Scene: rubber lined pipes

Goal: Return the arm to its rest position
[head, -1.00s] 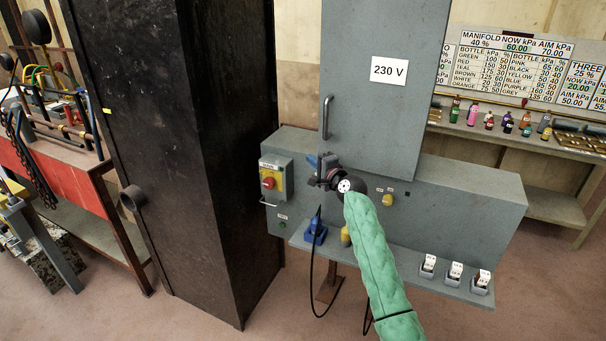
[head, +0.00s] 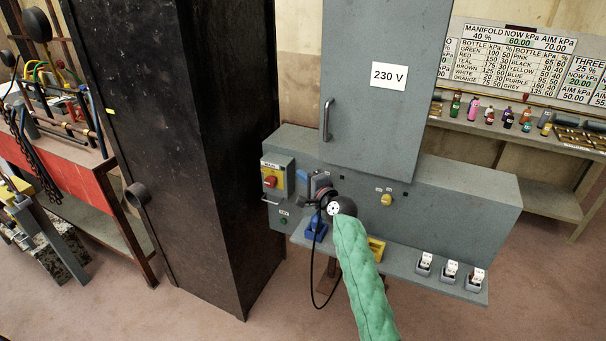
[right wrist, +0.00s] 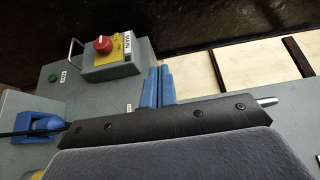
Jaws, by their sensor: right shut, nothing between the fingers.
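My right arm in its green sleeve comes in from the bottom of the head view. Its right gripper (head: 302,177) is in front of the grey control box (head: 450,190), below the tall cabinet door (head: 385,110). In the right wrist view its two blue fingers (right wrist: 159,76) lie side by side, shut and empty. They point toward the main switch with a red knob (right wrist: 104,45). In the head view that switch (head: 271,181) is just left of the gripper. My left gripper is not in view.
A blue plug (head: 315,228) with a hanging black cable is below the gripper. A black column (head: 215,180) stands left. Open floor (head: 450,325) shows in front.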

